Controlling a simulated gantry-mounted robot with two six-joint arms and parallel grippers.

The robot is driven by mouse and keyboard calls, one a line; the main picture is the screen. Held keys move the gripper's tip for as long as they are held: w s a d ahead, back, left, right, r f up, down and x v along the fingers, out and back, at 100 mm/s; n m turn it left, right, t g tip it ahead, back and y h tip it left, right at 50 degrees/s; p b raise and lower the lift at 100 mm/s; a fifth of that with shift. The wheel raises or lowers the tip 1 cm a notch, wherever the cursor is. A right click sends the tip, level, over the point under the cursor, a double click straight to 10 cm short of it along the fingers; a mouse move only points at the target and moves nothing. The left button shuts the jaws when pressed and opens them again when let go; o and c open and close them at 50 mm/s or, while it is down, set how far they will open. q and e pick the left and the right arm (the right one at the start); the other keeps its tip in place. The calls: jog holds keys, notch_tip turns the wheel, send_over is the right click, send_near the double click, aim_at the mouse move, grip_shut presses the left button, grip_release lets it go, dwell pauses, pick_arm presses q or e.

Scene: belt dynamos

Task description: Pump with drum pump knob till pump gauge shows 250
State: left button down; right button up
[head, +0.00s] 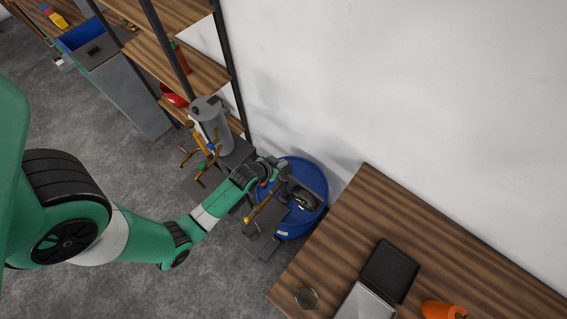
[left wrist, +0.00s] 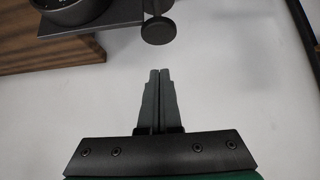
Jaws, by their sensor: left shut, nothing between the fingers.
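The blue drum (head: 317,222) stands on the floor against the wall, with a dark pump assembly on top. A round dark gauge (head: 304,200) shows there in the head view. Its rim (left wrist: 75,12) is cut off at the top left of the left wrist view, and I cannot read its value. A dark round knob (left wrist: 157,31) on a short stem shows near the top of that view. My left gripper (left wrist: 159,72) is shut and empty, its fingertips just below the knob in the picture and apart from it. In the head view the gripper (head: 283,168) is over the drum.
A wooden table (head: 440,240) with a dark laptop-like item (head: 390,271) and an orange object (head: 442,311) stands at right. A wooden shelf (head: 185,70) is at the back left. A grey cylinder (head: 212,130) stands beside the drum. The wall is close behind.

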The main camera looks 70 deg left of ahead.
aim_at(288, 165)
pick_arm(q)
jog(key=f, duration=0.3)
jog(key=w+f, duration=0.1)
jog(key=f, duration=0.1)
jog(key=shift+a+b, duration=0.3)
jog(key=shift+b, duration=0.05)
jog(key=shift+f, duration=0.15)
notch_tip(288, 165, down, 4)
jog(key=b, duration=0.4)
jog(key=shift+f, duration=0.15)
jog(key=shift+s, duration=0.1)
notch_tip(288, 165, up, 6)
jog(key=p, duration=0.5)
jog(key=shift+p, duration=0.35)
jog(key=v, duration=0.8)
jog(key=shift+s+d, duration=0.35)
jog(key=shift+s, duration=0.05)
